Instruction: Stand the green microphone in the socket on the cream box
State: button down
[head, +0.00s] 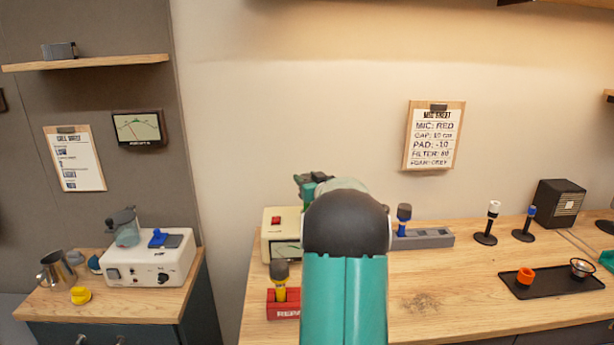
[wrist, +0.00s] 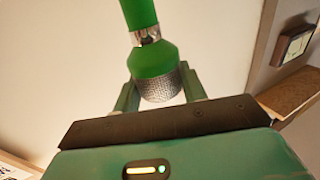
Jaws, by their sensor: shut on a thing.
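My gripper (wrist: 160,84) is shut on the green microphone (wrist: 152,62) in the wrist view, with one finger on each side of its head. The microphone has a green body, a silver band and a silver mesh head. Its body runs up out of the picture. In the head view my gripper (head: 314,184) shows small beyond my arm, above the bench; the microphone cannot be told apart there. The cream box (head: 281,217) stands on the bench left of my arm, with a red button and a meter. My arm hides its right part, and I see no socket on it.
A red block (head: 284,309) holding a yellow microphone stands in front of the cream box. A grey rack (head: 430,238) with a blue microphone stands right of my arm. Two stands, a dark speaker (head: 559,204) and a black tray (head: 540,284) are farther right. Bench between is clear.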

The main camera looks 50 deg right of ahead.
jog(key=c, duration=0.7)
grip_release()
jog(key=shift+s, duration=0.1)
jog(key=v, duration=1.3)
jog(key=shift+s+a, duration=0.25)
jog(key=shift+a, duration=0.05)
